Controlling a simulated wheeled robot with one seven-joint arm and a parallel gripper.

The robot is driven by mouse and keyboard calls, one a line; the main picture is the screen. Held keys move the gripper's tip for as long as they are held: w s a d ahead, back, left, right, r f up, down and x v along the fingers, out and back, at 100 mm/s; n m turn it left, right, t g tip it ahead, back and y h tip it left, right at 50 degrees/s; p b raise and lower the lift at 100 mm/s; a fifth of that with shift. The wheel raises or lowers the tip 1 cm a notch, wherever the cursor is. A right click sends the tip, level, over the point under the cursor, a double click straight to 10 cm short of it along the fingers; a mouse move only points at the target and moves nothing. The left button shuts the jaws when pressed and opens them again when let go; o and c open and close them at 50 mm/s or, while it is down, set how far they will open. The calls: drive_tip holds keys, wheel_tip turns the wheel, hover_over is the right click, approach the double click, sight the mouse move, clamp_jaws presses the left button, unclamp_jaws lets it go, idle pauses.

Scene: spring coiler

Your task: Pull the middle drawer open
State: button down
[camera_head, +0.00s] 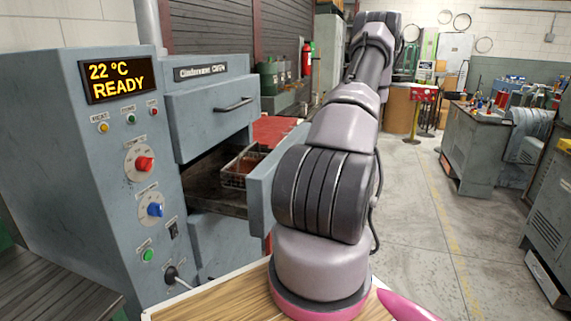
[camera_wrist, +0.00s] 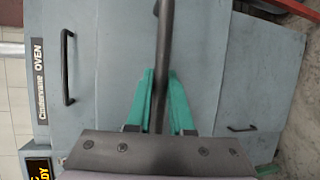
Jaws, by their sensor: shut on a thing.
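The middle drawer (camera_head: 262,195) of the grey oven cabinet stands pulled out, between the closed top drawer (camera_head: 210,115) and the lower front (camera_head: 222,245). A wire basket (camera_head: 238,178) with brownish contents sits inside it. In the wrist view, turned on its side, my gripper (camera_wrist: 160,88) has green fingers on both sides of the dark bar handle (camera_wrist: 164,40) of the middle drawer, and is shut on it. The top drawer's handle (camera_wrist: 68,67) is to the left there. In the head view my arm hides the gripper, the handle and part of the drawer front.
The control panel (camera_head: 128,170) with knobs and a display reading "22 °C READY" is left of the drawers. A wooden surface (camera_head: 215,298) lies low in front. A red-topped bench (camera_head: 275,130) is behind the drawer. Open floor (camera_head: 430,240) lies to the right.

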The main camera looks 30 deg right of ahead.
drive_tip(key=s+d, duration=0.4)
drive_tip(key=s, duration=0.2)
drive_tip(key=shift+d, duration=0.35)
drive_tip(key=c, duration=0.8)
unclamp_jaws()
drive_tip(key=v, duration=1)
drive_tip(key=shift+s, duration=0.4)
drive_tip(key=shift+d, duration=0.1)
